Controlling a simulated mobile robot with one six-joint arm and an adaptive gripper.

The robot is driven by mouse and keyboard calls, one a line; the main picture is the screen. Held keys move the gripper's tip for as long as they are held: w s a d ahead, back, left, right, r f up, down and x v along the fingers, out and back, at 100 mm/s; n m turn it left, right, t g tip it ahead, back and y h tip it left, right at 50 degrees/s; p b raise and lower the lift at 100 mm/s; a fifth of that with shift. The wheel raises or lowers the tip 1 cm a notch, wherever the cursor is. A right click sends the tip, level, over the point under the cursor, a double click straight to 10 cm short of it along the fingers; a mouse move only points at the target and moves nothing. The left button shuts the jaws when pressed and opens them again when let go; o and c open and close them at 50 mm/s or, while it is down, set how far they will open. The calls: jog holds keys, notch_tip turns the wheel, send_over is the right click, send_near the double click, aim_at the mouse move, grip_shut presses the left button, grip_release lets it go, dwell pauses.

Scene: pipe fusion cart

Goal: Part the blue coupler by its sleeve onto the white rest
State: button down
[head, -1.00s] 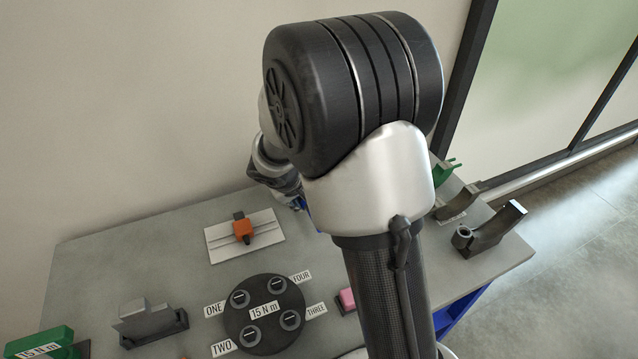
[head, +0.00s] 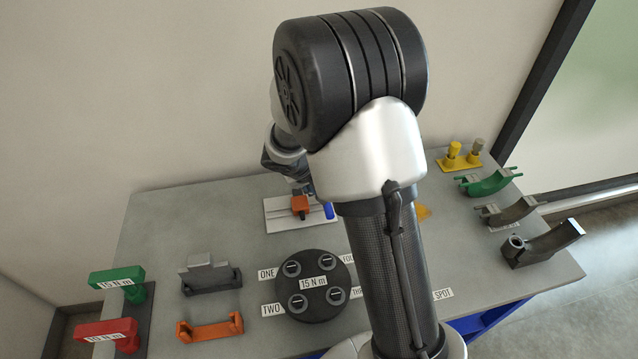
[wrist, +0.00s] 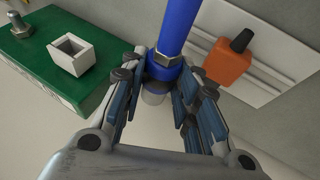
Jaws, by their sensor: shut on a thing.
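My gripper (wrist: 160,78) is shut on the blue coupler (wrist: 180,22) at its collar-like sleeve, where a metal nut band shows. A pale, clear-looking end sticks out below the fingers. In the head view my arm hides most of the gripper; a bit of blue (head: 329,210), likely the coupler, shows beside the arm. A white plate (head: 277,220) with an orange block (head: 300,203) lies beside it; the plate also shows right of the coupler in the wrist view (wrist: 278,75). I cannot tell whether this plate is the white rest. The coupler's contact below is unclear.
A green block (wrist: 35,75) with a white square socket (wrist: 75,55) and a bolt (wrist: 20,28) lies left of the coupler. A round black dial (head: 318,312), grey, orange, green and red holders stand in front and left. Curved cradles (head: 545,243) stand at right.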

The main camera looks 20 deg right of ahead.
jog(key=shift+f+b, duration=2.1)
jog(key=shift+b, duration=0.6)
jog(key=shift+f, duration=0.2)
jog(key=c, duration=1.2)
grip_release()
jog(key=shift+o, duration=0.2)
jog(key=v, duration=1.2)
